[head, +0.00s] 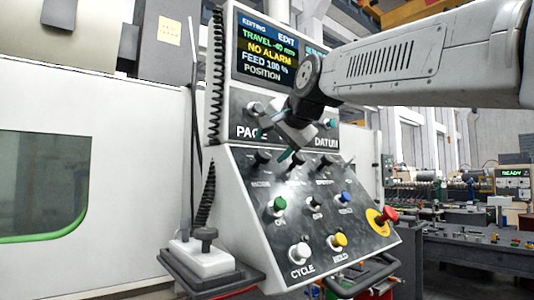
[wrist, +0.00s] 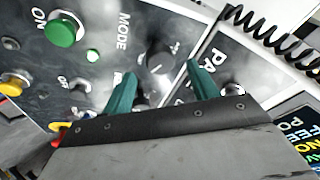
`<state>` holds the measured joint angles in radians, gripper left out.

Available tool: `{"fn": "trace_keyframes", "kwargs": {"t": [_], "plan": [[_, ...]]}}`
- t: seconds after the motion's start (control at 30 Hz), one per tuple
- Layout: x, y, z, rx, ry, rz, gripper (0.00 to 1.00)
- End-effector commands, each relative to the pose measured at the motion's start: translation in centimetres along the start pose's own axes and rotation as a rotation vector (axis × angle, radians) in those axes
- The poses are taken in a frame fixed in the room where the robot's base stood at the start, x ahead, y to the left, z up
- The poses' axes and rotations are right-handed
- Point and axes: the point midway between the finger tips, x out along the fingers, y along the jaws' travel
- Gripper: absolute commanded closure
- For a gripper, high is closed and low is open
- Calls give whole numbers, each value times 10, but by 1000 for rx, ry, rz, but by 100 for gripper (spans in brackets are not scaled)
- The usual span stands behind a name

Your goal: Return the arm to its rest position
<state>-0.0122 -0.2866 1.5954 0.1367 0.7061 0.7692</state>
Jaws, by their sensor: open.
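My gripper (head: 277,140) is in front of the control panel (head: 262,222), near the bend between its upright screen part and its sloping button part. Its two teal fingers are spread apart with nothing between them. In the wrist view the open gripper (wrist: 161,71) points at the panel face, with a dark rotary knob (wrist: 160,57) between and beyond the fingertips. I cannot tell the exact gap to the knob. My arm reaches in from the right and covers part of the screen (head: 262,48).
The panel carries a green button (head: 277,205), a white button (head: 299,252), a yellow button (head: 339,241) and a red emergency stop (head: 388,215). A coiled cable (head: 216,80) hangs at its left edge. A workbench (head: 470,245) stands at the right.

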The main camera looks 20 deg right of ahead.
Motion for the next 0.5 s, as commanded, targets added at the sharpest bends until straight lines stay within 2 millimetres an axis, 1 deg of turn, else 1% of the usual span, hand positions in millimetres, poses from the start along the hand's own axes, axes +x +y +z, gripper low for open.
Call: {"fn": "trace_keyframes", "kwargs": {"t": [0.03, 0.17, 0.5], "plan": [[-7, 0, 0, 0, 2, -1, 41], [-16, 0, 0, 0, 1, 0, 41], [-18, 0, 0, 0, 0, 0, 41]]}}
